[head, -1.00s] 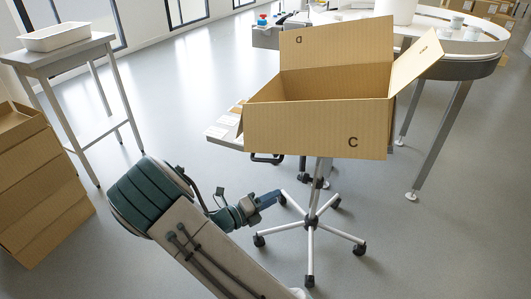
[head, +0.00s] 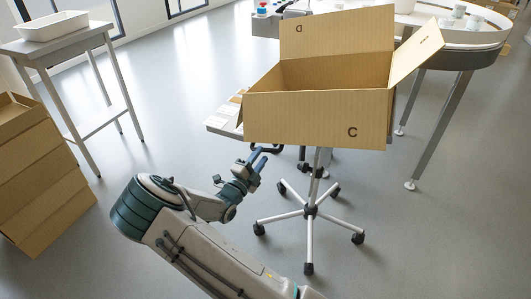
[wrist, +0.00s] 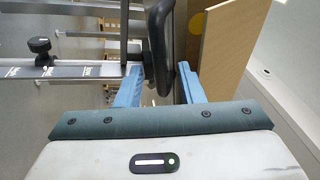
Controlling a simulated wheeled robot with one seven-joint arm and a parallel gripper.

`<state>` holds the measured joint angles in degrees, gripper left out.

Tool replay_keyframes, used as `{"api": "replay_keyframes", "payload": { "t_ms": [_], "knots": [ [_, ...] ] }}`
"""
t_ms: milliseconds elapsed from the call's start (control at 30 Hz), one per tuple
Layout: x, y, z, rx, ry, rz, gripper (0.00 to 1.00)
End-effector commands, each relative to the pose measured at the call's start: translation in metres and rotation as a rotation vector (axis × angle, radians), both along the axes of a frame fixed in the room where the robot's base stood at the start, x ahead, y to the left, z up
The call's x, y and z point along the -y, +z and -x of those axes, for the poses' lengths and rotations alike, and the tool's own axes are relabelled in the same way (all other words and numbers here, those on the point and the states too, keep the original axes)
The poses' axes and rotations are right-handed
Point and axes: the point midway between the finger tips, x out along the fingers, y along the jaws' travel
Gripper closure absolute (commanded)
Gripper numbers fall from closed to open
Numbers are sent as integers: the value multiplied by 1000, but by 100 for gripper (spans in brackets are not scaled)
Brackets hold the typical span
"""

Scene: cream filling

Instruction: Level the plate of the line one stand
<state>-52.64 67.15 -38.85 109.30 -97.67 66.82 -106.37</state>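The wheeled stand (head: 313,208) has a central post and a base with several casters. Its pale plate (head: 222,124) shows mainly at the left; an open cardboard box marked C (head: 315,120) covers the rest. I cannot tell the plate's tilt exactly. A black loop handle (head: 269,149) hangs under the plate's front edge. My gripper (head: 258,157) is just below and left of the handle. In the wrist view its blue fingers (wrist: 160,75) are apart, with the handle (wrist: 157,45) in the gap or just beyond it; contact is unclear. A post with markings and a black knob (wrist: 38,45) shows at left.
A conveyor table (head: 450,50) with white jars stands behind the box at right. A side table (head: 75,45) with a white tray (head: 52,27) is at upper left. Stacked cardboard boxes (head: 40,175) stand at left. The floor between is clear.

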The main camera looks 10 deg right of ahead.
Motion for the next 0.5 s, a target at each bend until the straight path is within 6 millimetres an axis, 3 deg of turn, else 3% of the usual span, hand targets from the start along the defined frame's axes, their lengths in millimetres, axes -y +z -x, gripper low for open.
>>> {"api": "replay_keyframes", "payload": {
  "t_ms": [200,500],
  "knots": [
    [21,6,-21,1,-2,-1,65],
    [27,9,-27,-1,0,-1,65]
  ]
}}
